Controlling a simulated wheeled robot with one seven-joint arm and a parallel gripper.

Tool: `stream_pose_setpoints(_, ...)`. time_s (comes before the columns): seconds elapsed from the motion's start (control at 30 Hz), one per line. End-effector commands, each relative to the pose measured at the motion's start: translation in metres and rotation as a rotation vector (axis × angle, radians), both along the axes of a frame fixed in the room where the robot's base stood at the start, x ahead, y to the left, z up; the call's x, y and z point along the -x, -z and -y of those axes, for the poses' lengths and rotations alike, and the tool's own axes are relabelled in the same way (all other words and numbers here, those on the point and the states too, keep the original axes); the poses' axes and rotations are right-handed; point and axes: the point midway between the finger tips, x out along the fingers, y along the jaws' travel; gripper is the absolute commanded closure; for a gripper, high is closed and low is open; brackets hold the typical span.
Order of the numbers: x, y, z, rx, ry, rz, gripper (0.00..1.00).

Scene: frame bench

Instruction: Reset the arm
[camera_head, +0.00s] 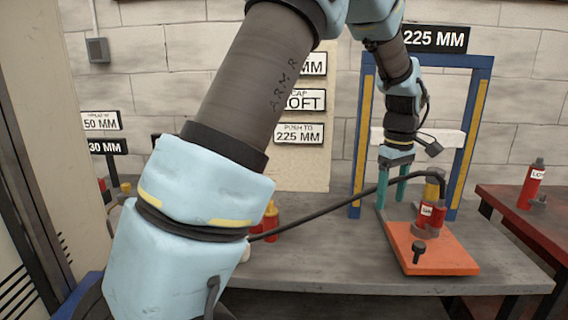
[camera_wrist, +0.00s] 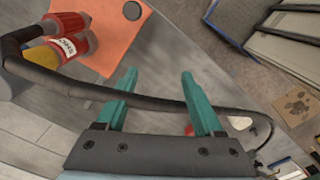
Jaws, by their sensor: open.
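My gripper (camera_head: 391,204) hangs fingers-down over the bench, inside the blue frame and left of the red cylinders. Its two teal fingers are apart in the wrist view (camera_wrist: 158,82), with nothing held between them. A black hose (camera_head: 340,203) runs from the red cylinders leftward across the bench. In the wrist view the hose (camera_wrist: 150,102) passes across the finger area; I cannot tell whether it touches them. The red cylinders (camera_head: 432,214), with a yellow part above, stand on an orange plate (camera_head: 440,254). My arm reaches from the left foreground up and over to the right.
The blue frame (camera_head: 475,130) has yellow strips and a white crossbar. The grey bench (camera_head: 330,262) has bare room in front. Red bottles (camera_head: 271,220) stand behind my arm. A red bench (camera_head: 510,205) on the right holds a red bottle (camera_head: 531,184). A cabinet (camera_head: 35,130) stands at left.

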Motion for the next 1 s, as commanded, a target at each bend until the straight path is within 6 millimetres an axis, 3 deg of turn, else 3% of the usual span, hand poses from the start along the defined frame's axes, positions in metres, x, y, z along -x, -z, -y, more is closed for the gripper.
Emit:
stream_pose_setpoints(0.03, -0.011, -0.004, -0.041, 0.004, 0.025, 0.007, 0.31)
stream_pose_setpoints(0.17, -0.017, -0.003, -0.136, 0.012, 0.151, 0.037, 0.31)
stream_pose_setpoints(0.3, 0.004, 0.002, -0.233, 0.005, 0.294, 0.076, 0.31)
stream_pose_setpoints(0.43, 0.036, 0.008, -0.299, -0.014, 0.412, 0.107, 0.31)
stream_pose_setpoints(0.5, 0.053, 0.012, -0.321, -0.025, 0.461, 0.117, 0.31)
stream_pose_setpoints(0.63, 0.073, 0.016, -0.343, -0.039, 0.519, 0.128, 0.31)
stream_pose_setpoints(1.0, 0.078, 0.018, -0.348, -0.043, 0.541, 0.129, 0.31)
